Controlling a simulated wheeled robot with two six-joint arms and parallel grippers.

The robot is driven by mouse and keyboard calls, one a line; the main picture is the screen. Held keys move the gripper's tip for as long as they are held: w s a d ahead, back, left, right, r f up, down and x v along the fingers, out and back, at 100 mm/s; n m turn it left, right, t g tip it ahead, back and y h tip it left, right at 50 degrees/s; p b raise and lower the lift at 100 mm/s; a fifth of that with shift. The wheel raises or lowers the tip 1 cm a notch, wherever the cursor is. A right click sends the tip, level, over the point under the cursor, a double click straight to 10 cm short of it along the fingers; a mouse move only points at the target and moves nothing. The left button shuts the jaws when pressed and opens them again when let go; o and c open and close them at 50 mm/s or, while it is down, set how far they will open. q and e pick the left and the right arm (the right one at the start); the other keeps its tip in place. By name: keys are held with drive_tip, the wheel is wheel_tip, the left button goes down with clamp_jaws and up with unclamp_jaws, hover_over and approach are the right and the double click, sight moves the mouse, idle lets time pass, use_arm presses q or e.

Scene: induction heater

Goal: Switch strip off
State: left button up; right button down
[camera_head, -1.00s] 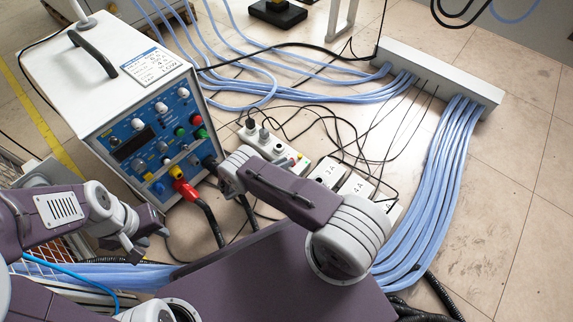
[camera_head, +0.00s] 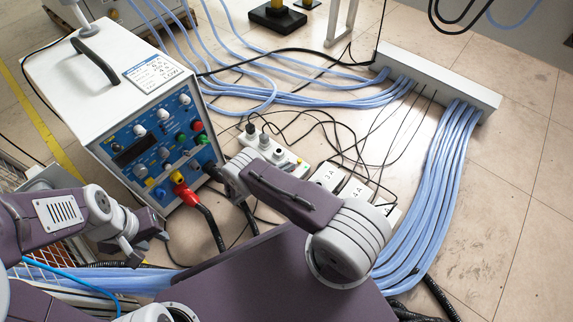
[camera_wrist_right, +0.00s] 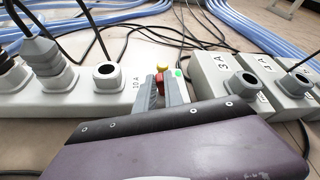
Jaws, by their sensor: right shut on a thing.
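The white power strip (camera_head: 265,143) lies on the floor with several plugs in it in the head view, and it fills the left of the right wrist view (camera_wrist_right: 35,103). At its right end, next to the "10 A" label, are a red switch (camera_wrist_right: 163,78), a yellow button (camera_wrist_right: 163,67) and a green spot (camera_wrist_right: 178,73). My right gripper (camera_wrist_right: 164,88) has its two grey fingers at the red switch, closed around it. The fingers hide part of it; my forearm hides them in the head view. My left gripper (camera_head: 132,247) hangs at the lower left, away from the strip; its jaw opening is unclear.
Fused boxes marked "3 A" and "4 A" (camera_head: 343,186) stand right of the strip. A blue-panelled power unit (camera_head: 150,135) with red and black cables stands left. Blue hoses (camera_head: 445,170) and black leads cross the floor. Bare tiles lie at the right.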

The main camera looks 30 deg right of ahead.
drive_tip(key=m+p, duration=0.1)
drive_tip(key=s+m+t+p, duration=0.1)
drive_tip(key=p, duration=0.1)
drive_tip(key=y+p, duration=0.1)
drive_tip(key=p, duration=0.1)
drive_tip(key=shift+s+d+r+m+t, duration=0.2)
drive_tip(key=shift+d+r+m+t, duration=0.05)
drive_tip(key=shift+r+m+t, duration=0.15)
drive_tip(key=shift+s+d+f+m+t+p, duration=0.15)
drive_tip(key=shift+s+f+m+t+p, duration=0.15)
drive_tip(key=shift+m+t+p, duration=0.35)
drive_tip(key=shift+s+d+f+m+t+y+p, duration=0.15)
drive_tip(key=shift+s+m+t+y+p, duration=0.2)
drive_tip(key=shift+m+p, duration=0.45)
drive_tip(key=c, duration=1.7)
unclamp_jaws()
